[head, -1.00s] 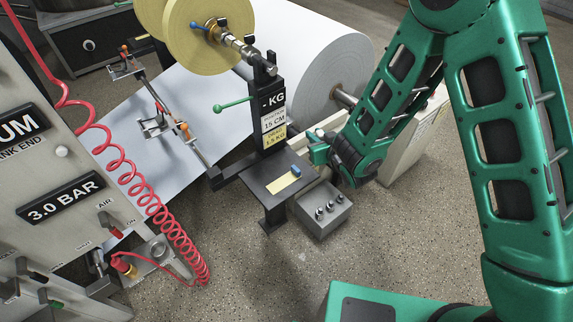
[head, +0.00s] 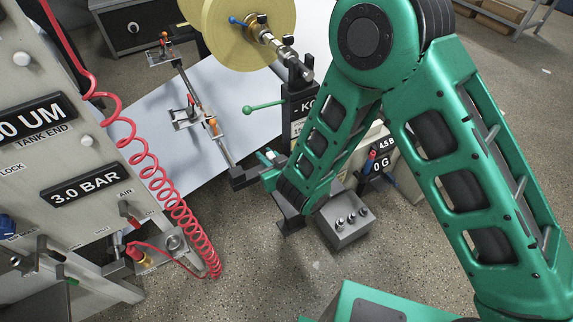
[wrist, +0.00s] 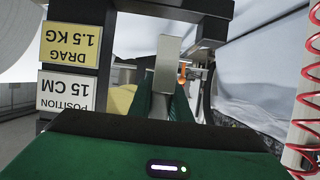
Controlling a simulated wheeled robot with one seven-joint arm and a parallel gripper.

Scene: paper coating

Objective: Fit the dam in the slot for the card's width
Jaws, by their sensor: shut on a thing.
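In the wrist view my gripper (wrist: 164,106) is shut on a grey metal piece (wrist: 163,68), which stands up between the dark green fingers. I cannot tell for certain that it is the dam. In the head view my gripper (head: 266,162) is beside the black stand, low at the near end of the rail. The rail carries metal brackets with orange parts (head: 188,116) (head: 160,54) over the white paper. A card on the stand (wrist: 66,91) reads position 15 CM and, on yellow, drag 1.5 KG. I see no slot clearly.
A red coiled hose (head: 165,190) hangs by the grey panel (head: 75,150) at left. My arm hides the small black table's top.

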